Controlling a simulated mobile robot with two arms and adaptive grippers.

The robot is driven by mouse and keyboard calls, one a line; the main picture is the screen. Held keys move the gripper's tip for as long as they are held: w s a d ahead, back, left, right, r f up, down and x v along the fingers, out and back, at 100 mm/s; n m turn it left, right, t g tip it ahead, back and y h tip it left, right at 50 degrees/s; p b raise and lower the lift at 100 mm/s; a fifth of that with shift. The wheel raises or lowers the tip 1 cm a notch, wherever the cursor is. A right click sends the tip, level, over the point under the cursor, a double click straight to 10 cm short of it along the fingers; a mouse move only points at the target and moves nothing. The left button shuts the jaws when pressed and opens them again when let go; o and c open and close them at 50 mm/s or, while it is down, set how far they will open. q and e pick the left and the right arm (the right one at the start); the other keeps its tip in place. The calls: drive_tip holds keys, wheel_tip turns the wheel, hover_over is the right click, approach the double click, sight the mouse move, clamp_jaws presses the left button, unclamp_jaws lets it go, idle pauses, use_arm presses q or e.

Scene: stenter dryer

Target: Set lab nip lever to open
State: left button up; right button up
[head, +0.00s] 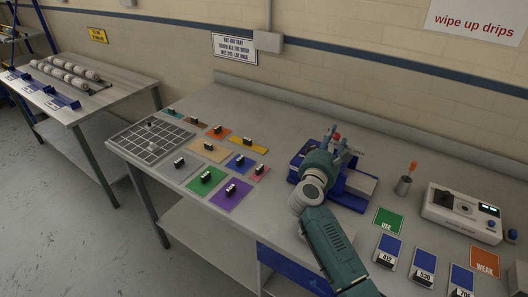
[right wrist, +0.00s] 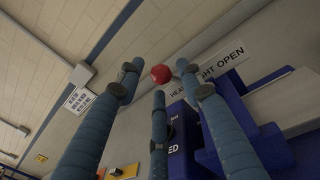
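The lab nip is a blue unit (head: 355,190) with a pale top on the grey table. Its lever's red ball knob (head: 337,136) shows just beyond my right gripper (head: 342,147). In the right wrist view the knob (right wrist: 161,73) sits between the spread fingertips of my right gripper (right wrist: 158,80), and I see no clear contact. A white label strip (right wrist: 220,62) behind it reads partly "HEA", "GHT" and "OPEN"; a finger covers the rest. The lever's shaft is hidden, so its setting is unclear. My left gripper is out of view.
Left of the nip lie several coloured cards with black clips and a gridded board (head: 150,140). To its right stand a metal cup (head: 404,185) with an orange-topped tool, a white instrument (head: 462,212) and more cards. A wall (head: 400,70) rises behind the table.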

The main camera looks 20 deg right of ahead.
drive_tip(key=b+v, duration=0.3)
drive_tip(key=v, duration=0.5)
drive_tip(key=s+a+r+n+t+y, duration=0.1)
drive_tip(key=a+r+n+t+y, duration=0.3)
drive_tip(key=a+r+n+t, duration=0.55)
drive_tip(key=s+a+f+n+y, duration=0.1)
drive_tip(key=a+n+y, duration=0.4)
drive_tip(key=n, duration=0.3)
drive_tip(key=s+a+f+n+g+y, duration=0.1)
drive_tip(key=a+f+n+y, duration=0.1)
drive_tip(key=a+n+y, duration=0.3)
drive_tip(key=shift+s+a+f+n+y+p, duration=0.3)
drive_tip(key=shift+n+y, duration=0.1)
drive_tip(key=shift+n, duration=1.45)
